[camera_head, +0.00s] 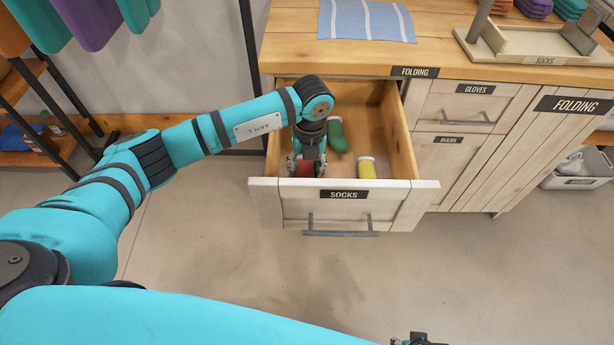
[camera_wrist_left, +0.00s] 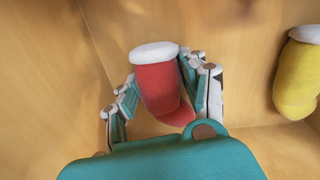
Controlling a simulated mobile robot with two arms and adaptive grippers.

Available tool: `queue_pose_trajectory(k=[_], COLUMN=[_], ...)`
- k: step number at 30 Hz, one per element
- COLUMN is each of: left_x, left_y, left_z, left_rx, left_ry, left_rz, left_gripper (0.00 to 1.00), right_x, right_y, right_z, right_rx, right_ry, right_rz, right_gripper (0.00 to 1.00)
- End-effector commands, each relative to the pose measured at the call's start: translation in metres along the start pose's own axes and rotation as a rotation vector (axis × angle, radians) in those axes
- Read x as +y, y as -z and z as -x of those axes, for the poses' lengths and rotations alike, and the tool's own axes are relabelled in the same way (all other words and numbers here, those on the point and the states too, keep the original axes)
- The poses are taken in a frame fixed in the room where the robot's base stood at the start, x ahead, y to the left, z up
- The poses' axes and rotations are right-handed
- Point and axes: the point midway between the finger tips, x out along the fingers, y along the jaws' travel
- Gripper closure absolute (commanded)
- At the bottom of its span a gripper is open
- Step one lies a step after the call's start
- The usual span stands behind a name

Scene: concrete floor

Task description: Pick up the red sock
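The red sock (camera_wrist_left: 160,88), with a white cuff, is inside the open drawer labelled SOCKS (camera_head: 343,194). My left gripper (camera_wrist_left: 158,75) reaches down into the drawer's left side, with a finger on each side of the sock. The fingers lean inward and appear to press on it. In the head view the red sock (camera_head: 305,168) shows only in part, because the gripper covers it. I cannot tell whether it is clear of the drawer floor. My right gripper (camera_head: 418,340) is cut off at the bottom edge of the head view.
A green sock (camera_head: 337,137) and a yellow sock (camera_head: 367,168) lie in the drawer, right of the gripper. The drawer walls (camera_head: 401,140) stand close around. A blue striped cloth (camera_head: 366,20) and a wooden SOCKS tray (camera_head: 540,45) are on the counter above. The floor in front is clear.

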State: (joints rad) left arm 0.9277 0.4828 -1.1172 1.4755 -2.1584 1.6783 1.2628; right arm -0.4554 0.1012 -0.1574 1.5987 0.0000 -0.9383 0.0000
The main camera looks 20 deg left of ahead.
Motion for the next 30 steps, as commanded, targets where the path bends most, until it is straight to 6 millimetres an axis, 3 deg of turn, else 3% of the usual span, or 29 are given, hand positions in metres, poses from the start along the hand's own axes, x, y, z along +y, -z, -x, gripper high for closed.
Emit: queue_pose_trajectory(k=[1,3,14,24,30], left_x=[0.000,0.000,0.000,0.004,0.007], left_y=[0.000,0.000,-0.001,-0.001,-0.001], left_z=[0.000,0.000,0.007,0.072,0.097], left_rx=[0.000,0.000,-0.001,-0.004,-0.003], left_ry=[0.000,0.000,0.002,0.003,0.003], left_rz=[0.000,0.000,0.000,0.000,-0.043], left_gripper=[0.68,0.77,0.78,0.78,0.78], right_x=[0.000,0.000,0.002,0.000,-0.001], right_y=[0.001,0.001,0.008,-0.012,-0.018], right_z=[0.000,0.000,0.002,-0.019,-0.024], right_rx=[0.002,0.004,0.016,-0.005,-0.008], right_ry=[0.000,0.000,-0.002,0.000,0.001], right_rz=[0.000,0.000,0.000,0.004,0.005], right_gripper=[0.60,0.60,0.60,0.60,0.60])
